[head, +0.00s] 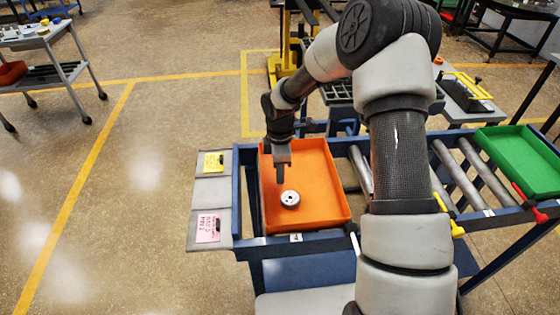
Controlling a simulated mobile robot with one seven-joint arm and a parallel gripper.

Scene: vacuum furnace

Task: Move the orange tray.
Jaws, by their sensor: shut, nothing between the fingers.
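The orange tray (325,190) sits at the left end of a blue-framed roller stand, in front of me. A small round metal part (290,199) lies inside it, left of the middle. My gripper (281,178) points down over the left part of the tray, just behind the metal part in the picture. It is shut and empty. I cannot tell whether its tips touch the tray floor. My arm hides part of the stand right of the tray.
A green tray (522,160) sits at the right end of the stand, beyond bare metal rollers (462,175). Grey side plates (211,190) with yellow and pink notes adjoin the left end. A grey cart (45,70) stands far left. The floor at left is clear.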

